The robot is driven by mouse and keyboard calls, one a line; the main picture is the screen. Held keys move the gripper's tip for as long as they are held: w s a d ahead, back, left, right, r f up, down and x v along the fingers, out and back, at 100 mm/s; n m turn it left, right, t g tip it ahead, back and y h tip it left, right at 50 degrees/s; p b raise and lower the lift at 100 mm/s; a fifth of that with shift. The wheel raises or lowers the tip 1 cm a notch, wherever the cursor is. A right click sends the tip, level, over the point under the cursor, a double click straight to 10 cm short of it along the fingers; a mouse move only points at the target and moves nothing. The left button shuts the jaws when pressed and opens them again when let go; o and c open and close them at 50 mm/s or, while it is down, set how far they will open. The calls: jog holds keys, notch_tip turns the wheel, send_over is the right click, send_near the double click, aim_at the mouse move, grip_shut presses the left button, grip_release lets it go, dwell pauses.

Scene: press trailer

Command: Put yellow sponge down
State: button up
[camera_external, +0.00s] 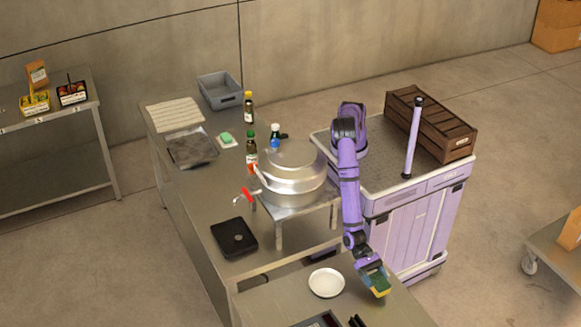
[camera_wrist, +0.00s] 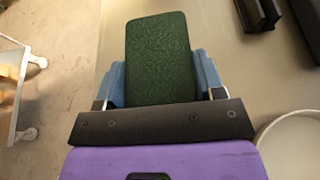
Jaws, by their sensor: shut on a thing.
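The yellow sponge (camera_external: 380,291) is held in my gripper (camera_external: 374,276) over the right part of the front metal table. In the wrist view its dark green scouring face (camera_wrist: 159,58) fills the space between the blue fingers of my gripper (camera_wrist: 160,80). The yellow side shows only in the external view, below the green. The gripper is shut on the sponge. I cannot tell whether the sponge touches the tabletop (camera_external: 275,292).
A white round dish (camera_external: 326,283) stands left of the gripper on the same table, and its rim shows in the wrist view (camera_wrist: 290,135). Black objects (camera_wrist: 260,14) lie near the table's front. A large metal pot (camera_external: 292,180) stands behind. The table edge is close by.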

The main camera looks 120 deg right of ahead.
aim_at(373, 294)
jog(key=w+a, duration=0.2)
jog(key=a, duration=0.1)
jog(key=shift+w+a+f, duration=0.1)
jog(key=shift+w+f, duration=0.1)
jog(key=shift+w, duration=0.15)
jog(key=shift+w+a+f, duration=0.1)
jog(key=shift+a+f, duration=0.05)
jog(key=shift+f, duration=0.15)
notch_tip(373, 294, down, 3)
jog(key=shift+r, duration=0.1)
jog(key=o, duration=1)
jog(key=shift+c, duration=0.2)
jog(key=v, duration=1.2)
